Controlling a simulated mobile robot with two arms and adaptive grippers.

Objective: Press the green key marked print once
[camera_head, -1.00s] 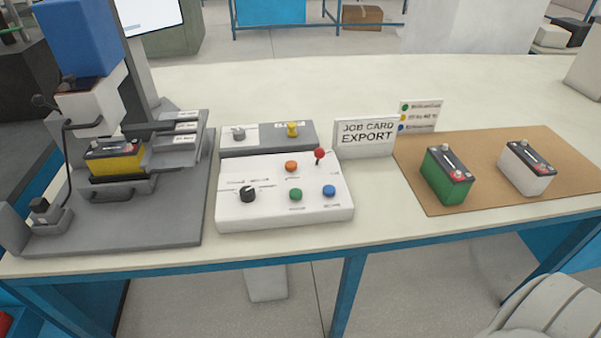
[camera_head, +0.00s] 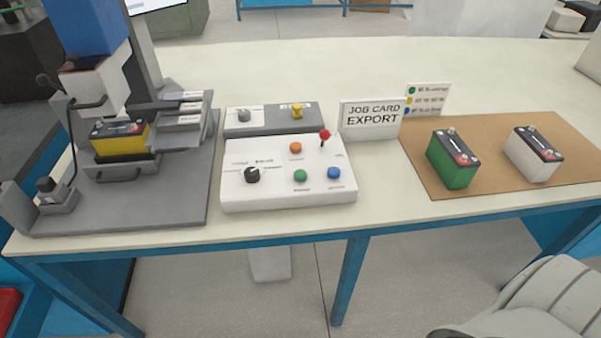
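The green key (camera_head: 300,176) is a round button on the front right part of the white control box (camera_head: 262,199). A blue key (camera_head: 334,173) sits to its right and an orange key (camera_head: 296,147) behind it. A black knob (camera_head: 252,175) is to its left, and a red-topped lever (camera_head: 324,136) stands at the back right. The labels by the keys are too small to read. Neither of my grippers is in view; a pale rounded shape at the bottom right corner cannot be told for certain.
A press stand (camera_head: 178,212) holding a yellow battery (camera_head: 120,138) is left of the box. A grey panel (camera_head: 272,121) and a job card sign (camera_head: 370,119) stand behind. Green (camera_head: 451,163) and white (camera_head: 530,158) batteries sit on a brown mat (camera_head: 500,185). The table front is clear.

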